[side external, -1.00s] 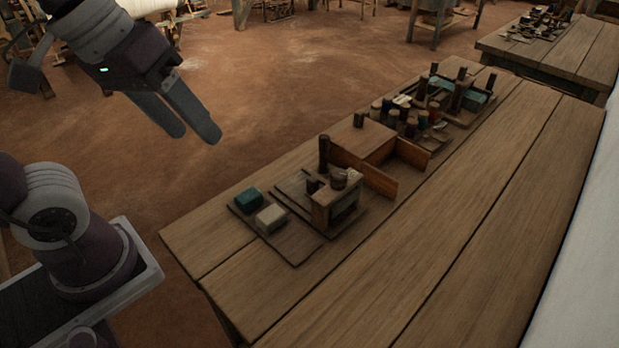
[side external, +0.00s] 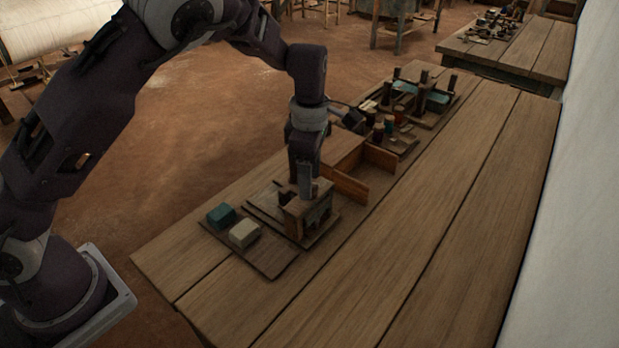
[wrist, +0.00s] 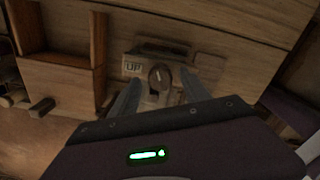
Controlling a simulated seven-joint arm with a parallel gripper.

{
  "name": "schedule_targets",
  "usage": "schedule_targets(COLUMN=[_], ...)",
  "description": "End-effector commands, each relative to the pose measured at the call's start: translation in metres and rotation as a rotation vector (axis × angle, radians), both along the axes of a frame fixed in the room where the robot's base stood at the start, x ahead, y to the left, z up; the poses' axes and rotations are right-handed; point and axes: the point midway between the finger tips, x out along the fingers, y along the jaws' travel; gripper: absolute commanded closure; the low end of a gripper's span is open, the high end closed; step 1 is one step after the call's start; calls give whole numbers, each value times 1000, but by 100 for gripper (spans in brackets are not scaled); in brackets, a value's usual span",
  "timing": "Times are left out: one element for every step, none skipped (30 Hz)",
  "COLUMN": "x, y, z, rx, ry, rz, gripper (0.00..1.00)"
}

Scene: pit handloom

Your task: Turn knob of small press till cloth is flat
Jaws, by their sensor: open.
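The small press (side external: 318,213) is a wooden block frame on a board on the bench. In the wrist view its round knob (wrist: 160,76) has a pale pointer line, with a label reading "UP" (wrist: 134,67) to its left. My gripper (side external: 304,192) points down over the press. In the wrist view its two open fingers (wrist: 160,88) stand on either side of the knob, with gaps visible. I cannot tell whether the fingertips are down at knob height. The cloth in the press cannot be made out.
A teal block (side external: 221,215) and a cream block (side external: 244,233) sit on a board left of the press. An open wooden box (side external: 345,187) stands close behind it. Spools (side external: 390,124) and a rack (side external: 424,98) are farther back. The bench's right side (side external: 440,210) is clear.

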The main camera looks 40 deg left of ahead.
Motion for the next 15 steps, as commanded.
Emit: schedule_targets(x=[0,0,0,0,0,0,0,0,0,0,0,0,0,0,0], y=[0,0,0,0,0,0,0,0,0,0,0,0,0,0,0], z=[-5,-6,-8,-8,-8,-8,-8,-8,-8,-8,-8,-8,-8,-8,-8], rx=[0,0,0,0,-1,-1,-1,-1,-1,-1,-1,-1,-1,-1,-1], ry=[1,0,0,0,0,0,0,0,0,0,0,0,0,0,0], rz=[1,1,1,0,0,0,0,0,0,0,0,-1,-1,-1,-1], gripper=[45,45,45,45,45,45,45,45,45,49,55,63,69,75,83])
